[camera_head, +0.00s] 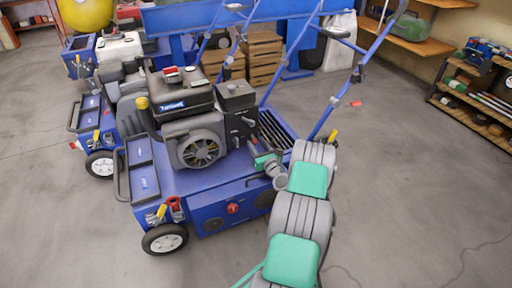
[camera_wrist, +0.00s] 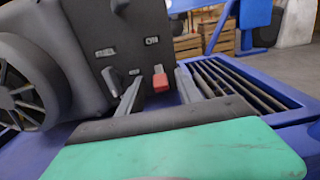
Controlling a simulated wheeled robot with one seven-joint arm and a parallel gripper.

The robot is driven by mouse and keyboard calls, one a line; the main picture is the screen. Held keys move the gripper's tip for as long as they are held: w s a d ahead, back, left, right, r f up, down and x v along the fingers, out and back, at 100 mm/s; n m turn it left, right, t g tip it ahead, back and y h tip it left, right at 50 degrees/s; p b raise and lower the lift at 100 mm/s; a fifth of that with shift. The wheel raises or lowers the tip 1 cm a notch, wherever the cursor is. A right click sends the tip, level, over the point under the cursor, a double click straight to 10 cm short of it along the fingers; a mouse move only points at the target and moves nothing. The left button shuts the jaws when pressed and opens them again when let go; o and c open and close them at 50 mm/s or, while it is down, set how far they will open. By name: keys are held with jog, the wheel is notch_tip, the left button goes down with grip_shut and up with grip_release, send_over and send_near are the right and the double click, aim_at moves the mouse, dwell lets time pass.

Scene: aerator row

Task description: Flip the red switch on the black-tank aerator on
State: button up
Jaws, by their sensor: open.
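The black-tank aerator (camera_head: 183,97) is the nearest blue machine, with a black tank and a grey engine. Its red switch (camera_wrist: 160,79) shows in the wrist view, low on the dark engine panel (camera_wrist: 125,50) below an "ON" label. My gripper (camera_wrist: 158,76) is open, with one finger on each side of the red switch as seen from the wrist. I cannot tell whether either finger touches it. In the head view my gripper (camera_head: 254,150) is at the right side of the engine, where the switch cannot be made out.
A white-tank aerator (camera_head: 120,48) stands behind on the left. A slatted vent (camera_wrist: 240,90) and blue deck lie right of the switch. Blue handle bars (camera_head: 340,85) rise behind my arm. Wooden crates (camera_head: 264,58) stand at the back. The floor on the right is clear.

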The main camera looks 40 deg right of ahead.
jog(key=shift+w+d, duration=0.15)
jog(key=shift+w, duration=0.25)
jog(key=shift+c, duration=0.2)
grip_shut()
